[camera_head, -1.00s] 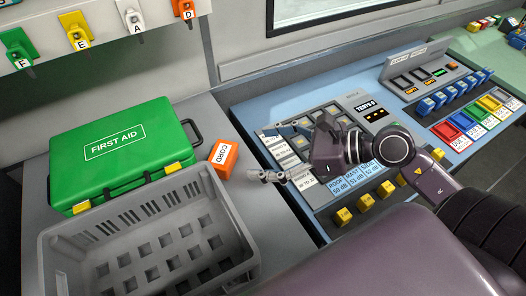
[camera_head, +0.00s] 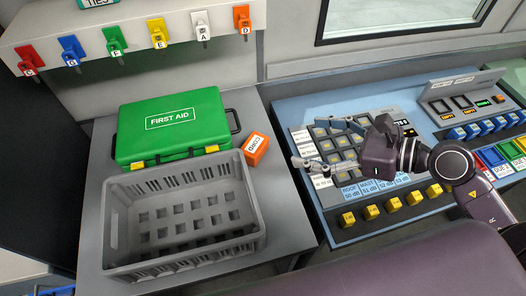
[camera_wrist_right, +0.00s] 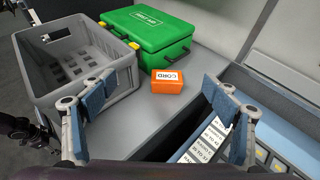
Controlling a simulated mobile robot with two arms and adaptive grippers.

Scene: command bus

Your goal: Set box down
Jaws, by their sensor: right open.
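The orange box labelled CORD (camera_head: 256,148) stands on the grey counter, just right of the green first aid case. It also shows in the right wrist view (camera_wrist_right: 168,86), beyond the fingers and apart from them. My right gripper (camera_head: 318,143) is open and empty, over the near-left part of the blue console, right of the box. Its two blue-padded fingers (camera_wrist_right: 155,105) are spread wide in the right wrist view, with nothing between them.
A green first aid case (camera_head: 172,118) lies at the back of the counter (camera_head: 92,215). An empty grey crate (camera_head: 118,222) stands in front of it. The blue console (camera_head: 330,225) has buttons.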

